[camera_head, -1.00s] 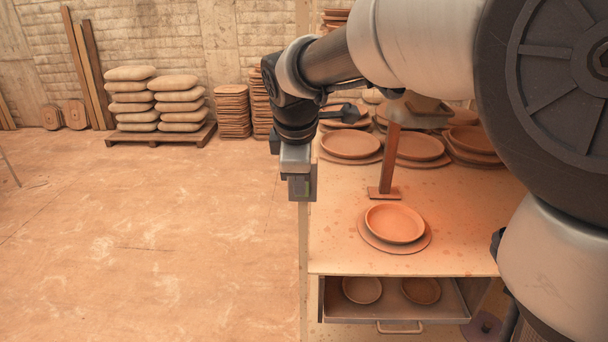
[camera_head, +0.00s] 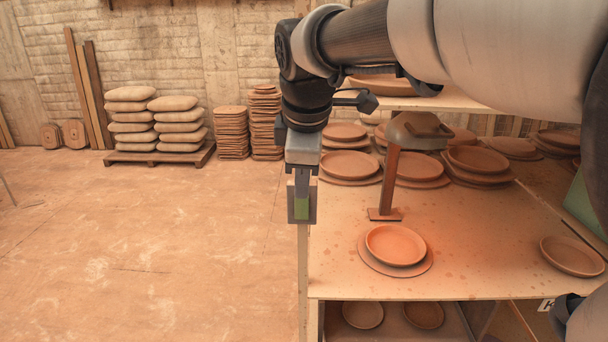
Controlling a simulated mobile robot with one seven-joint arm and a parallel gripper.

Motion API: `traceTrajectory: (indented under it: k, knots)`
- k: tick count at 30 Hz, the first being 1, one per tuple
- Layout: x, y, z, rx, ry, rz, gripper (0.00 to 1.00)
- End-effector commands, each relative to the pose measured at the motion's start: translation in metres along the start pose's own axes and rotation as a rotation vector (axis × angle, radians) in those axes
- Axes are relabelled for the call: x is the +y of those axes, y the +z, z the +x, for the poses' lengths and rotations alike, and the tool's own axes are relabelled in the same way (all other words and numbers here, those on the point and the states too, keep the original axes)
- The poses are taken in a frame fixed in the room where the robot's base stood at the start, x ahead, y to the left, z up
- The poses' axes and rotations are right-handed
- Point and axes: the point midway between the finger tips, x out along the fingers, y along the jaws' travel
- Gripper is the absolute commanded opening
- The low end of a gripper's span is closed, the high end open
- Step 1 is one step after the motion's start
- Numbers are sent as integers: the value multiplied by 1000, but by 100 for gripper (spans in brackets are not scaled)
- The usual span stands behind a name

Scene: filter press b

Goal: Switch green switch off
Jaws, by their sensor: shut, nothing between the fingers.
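The green switch (camera_head: 302,211) shows as a small green patch on a grey housing (camera_head: 291,203) at the left edge of the work table (camera_head: 345,275). My gripper (camera_head: 302,192) points down from the end of my arm, directly over the switch in the picture. Its shut fingers overlap the housing and hide the upper part of the switch. Nothing shows in the fingers. I cannot tell whether the fingers touch the switch, or which way it is set.
On the table are a clay plate (camera_head: 395,245), a brown post press (camera_head: 391,180) and several plate stacks at the back. A lower shelf (camera_head: 395,335) holds two small plates. Stacked sacks (camera_head: 180,118) stand on a pallet at the back left. The floor left of the table is clear.

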Motion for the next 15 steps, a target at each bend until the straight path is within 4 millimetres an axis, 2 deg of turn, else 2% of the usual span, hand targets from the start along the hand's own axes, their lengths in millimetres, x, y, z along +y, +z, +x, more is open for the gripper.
traceTrajectory:
  k: [1,4,9,15]
  knots:
    - [-9,10,13,37,1,25,0]
    - [-17,22,19,136,13,67,0]
    - [-21,38,16,272,59,121,0]
    - [-18,42,10,320,83,140,0]
